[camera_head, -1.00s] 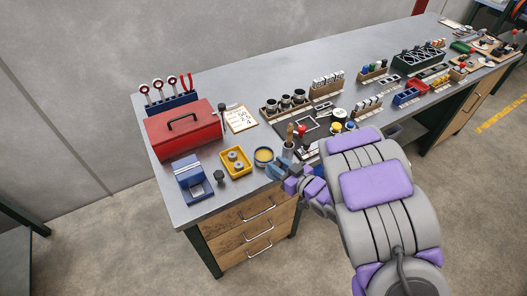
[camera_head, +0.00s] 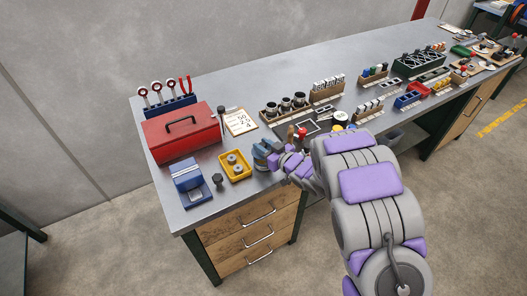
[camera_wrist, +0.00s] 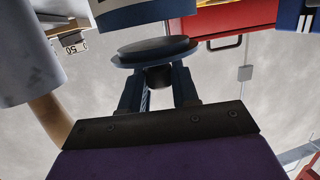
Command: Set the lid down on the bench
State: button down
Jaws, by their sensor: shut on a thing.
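My gripper (camera_wrist: 158,88) is shut on the black knob of a dark blue-grey round lid (camera_wrist: 150,52). In the wrist view the lid's disc lies against or very near a blue tin (camera_wrist: 145,12); I cannot tell whether they touch. In the head view my gripper (camera_head: 275,160) is over the front edge of the grey bench (camera_head: 210,95), at the blue tin (camera_head: 261,154), right of the yellow tray. The gripper and lid hide the tin's mouth.
A yellow tray (camera_head: 235,165), a dark knobbed piece (camera_head: 217,181), a blue block (camera_head: 188,182) and a red toolbox (camera_head: 182,135) stand left. A pot with a wooden handle (camera_wrist: 50,118) is close beside my gripper.

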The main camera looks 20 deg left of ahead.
notch_tip(320, 180, down, 2)
jog(key=shift+s+f, duration=0.1)
jog(key=c, duration=0.8)
grip_release()
jog(key=shift+d+f+b, duration=0.1)
jog(key=shift+f+b, duration=0.15)
jog(key=shift+b, duration=0.45)
jog(key=p+v, duration=0.5)
jog(key=v, duration=1.2)
jog(key=shift+s+d, duration=0.1)
jog(key=shift+s, duration=0.15)
